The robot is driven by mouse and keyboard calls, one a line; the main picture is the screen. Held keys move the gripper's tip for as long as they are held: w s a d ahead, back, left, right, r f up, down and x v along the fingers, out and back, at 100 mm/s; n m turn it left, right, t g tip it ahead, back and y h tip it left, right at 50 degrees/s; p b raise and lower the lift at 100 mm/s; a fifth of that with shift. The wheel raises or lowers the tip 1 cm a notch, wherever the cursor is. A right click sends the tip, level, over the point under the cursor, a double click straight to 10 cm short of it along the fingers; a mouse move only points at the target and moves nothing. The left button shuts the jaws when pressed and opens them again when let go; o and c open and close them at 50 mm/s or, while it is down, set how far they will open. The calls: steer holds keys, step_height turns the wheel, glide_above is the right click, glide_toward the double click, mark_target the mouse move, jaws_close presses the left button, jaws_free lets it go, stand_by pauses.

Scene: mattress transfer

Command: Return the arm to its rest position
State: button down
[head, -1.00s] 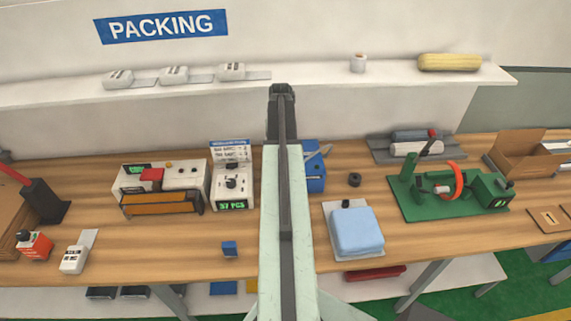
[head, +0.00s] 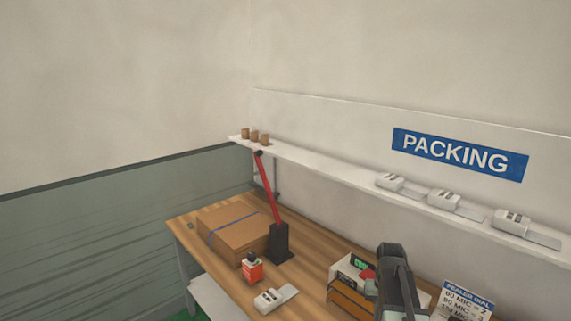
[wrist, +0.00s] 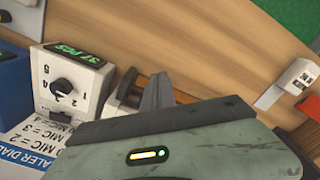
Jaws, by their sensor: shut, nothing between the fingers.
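My gripper (wrist: 146,92) shows in the wrist view as dark grey fingers beyond my pale arm housing. It is shut and empty. It points over the bench near the white dial box (wrist: 78,82) and an orange-fronted machine (wrist: 128,96). I cannot tell its height above them. In the head view a dark part of my arm stands at the lower right, in front of the white and orange machine (head: 346,292), and hides part of it. The fingers cannot be made out there.
On the wooden bench (head: 190,222) are a cardboard box (head: 235,232), a black post with a red lever (head: 280,243), a red bottle (head: 252,271) and a white tagged device (head: 268,300). A white shelf (head: 325,180) runs above. A blue box (wrist: 14,88) is in the wrist view.

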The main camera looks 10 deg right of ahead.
steer(key=s+a+f+n+b, duration=0.1)
steer(key=s+a, duration=0.2)
steer(key=a, duration=0.7)
steer(key=s+a+f+n+b, duration=0.1)
steer(key=s+a, duration=0.3)
steer(key=a, duration=0.7)
steer(key=shift+f+n, duration=0.45)
steer(key=shift+n, duration=0.25)
steer(key=shift+a, duration=0.1)
